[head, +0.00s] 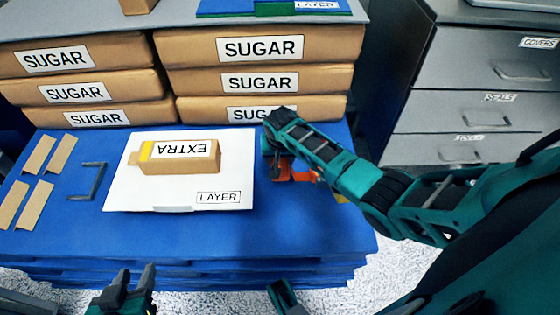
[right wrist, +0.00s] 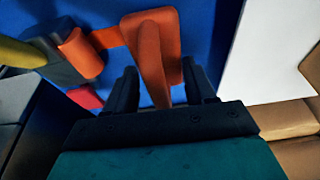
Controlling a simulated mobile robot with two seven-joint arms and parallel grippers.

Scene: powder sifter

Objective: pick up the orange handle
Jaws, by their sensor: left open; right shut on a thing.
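The orange handle (head: 300,174) lies on the blue pallet, partly covered by my right arm in the head view. In the right wrist view the orange handle (right wrist: 150,48) stands between the two dark fingers of my right gripper (right wrist: 160,72), which is shut on it. An orange bar joins it to a rounded orange part (right wrist: 80,50) on the left. My left gripper (head: 136,276) is at the bottom edge of the head view, open and empty, in front of the pallet and away from the handle.
A white LAYER sheet (head: 120,190) carries an EXTRA box (head: 178,164) left of the handle. SUGAR bags (head: 190,50) are stacked behind. Cardboard strips (head: 36,205) and a dark bracket (head: 98,182) lie at left. Grey drawers (head: 440,110) stand at right. The pallet's front strip (head: 150,245) is clear.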

